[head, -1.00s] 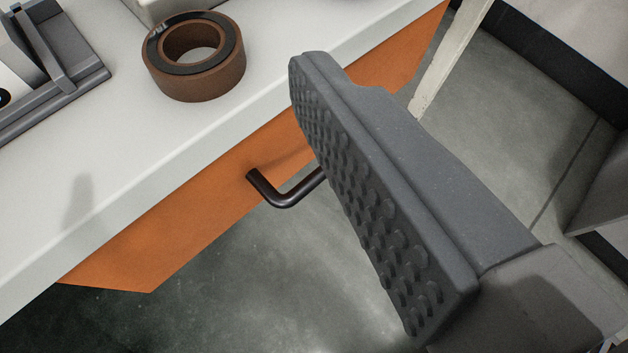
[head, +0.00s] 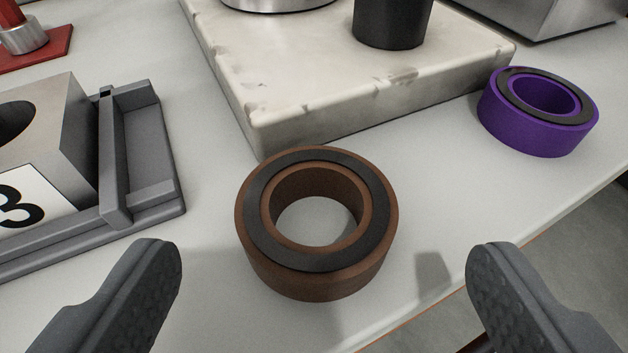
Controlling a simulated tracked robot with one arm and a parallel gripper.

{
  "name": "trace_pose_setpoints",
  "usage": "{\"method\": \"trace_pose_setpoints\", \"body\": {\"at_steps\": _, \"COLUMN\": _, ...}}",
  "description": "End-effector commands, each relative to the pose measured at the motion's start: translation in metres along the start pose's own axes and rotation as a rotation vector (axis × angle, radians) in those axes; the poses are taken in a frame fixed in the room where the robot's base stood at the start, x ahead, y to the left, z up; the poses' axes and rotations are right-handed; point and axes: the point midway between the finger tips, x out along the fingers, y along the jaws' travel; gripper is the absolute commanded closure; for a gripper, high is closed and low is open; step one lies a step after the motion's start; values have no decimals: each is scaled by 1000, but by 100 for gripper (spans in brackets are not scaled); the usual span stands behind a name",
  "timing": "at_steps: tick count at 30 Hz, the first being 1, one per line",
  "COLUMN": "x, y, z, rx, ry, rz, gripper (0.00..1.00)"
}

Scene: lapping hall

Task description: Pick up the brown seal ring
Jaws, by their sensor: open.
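The brown seal ring (head: 317,278) lies flat on the white worktop, with a dark band on its top face and an open hole in the middle. It is near the centre of the head view. My gripper (head: 325,275) is open, with one grey padded finger at the lower left and the other at the lower right. The ring shows between and beyond the two fingertips, and neither finger appears to touch it.
A chipped pale stone slab (head: 370,85) stands right behind the ring, bearing a black cup (head: 393,22). A purple ring (head: 538,122) lies to the right. A grey fixture (head: 140,160) with a block marked 3 (head: 45,150) is at the left. The worktop's front edge runs along the lower right.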

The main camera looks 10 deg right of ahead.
Motion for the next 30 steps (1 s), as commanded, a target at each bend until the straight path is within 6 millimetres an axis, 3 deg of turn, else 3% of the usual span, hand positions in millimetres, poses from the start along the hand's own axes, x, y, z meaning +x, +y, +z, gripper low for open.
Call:
{"method": "trace_pose_setpoints", "body": {"at_steps": 9, "x": 41, "y": -2, "z": 1, "rx": 1, "ry": -1, "rz": 1, "gripper": 19}}
{"method": "trace_pose_setpoints", "body": {"at_steps": 16, "x": 42, "y": -3, "z": -1, "rx": 1, "ry": 0, "rz": 0, "gripper": 19}}
{"method": "trace_pose_setpoints", "body": {"at_steps": 17, "x": 42, "y": -3, "z": -1, "rx": 1, "ry": 0, "rz": 0, "gripper": 24}}
{"method": "trace_pose_setpoints", "body": {"at_steps": 21, "x": 42, "y": -3, "z": -1, "rx": 1, "ry": 0, "rz": 0, "gripper": 63}}
{"method": "trace_pose_setpoints", "body": {"at_steps": 22, "x": 42, "y": -3, "z": -1, "rx": 1, "ry": 0, "rz": 0, "gripper": 68}}
{"method": "trace_pose_setpoints", "body": {"at_steps": 30, "x": 41, "y": -3, "z": -1, "rx": 1, "ry": 0, "rz": 0, "gripper": 69}}
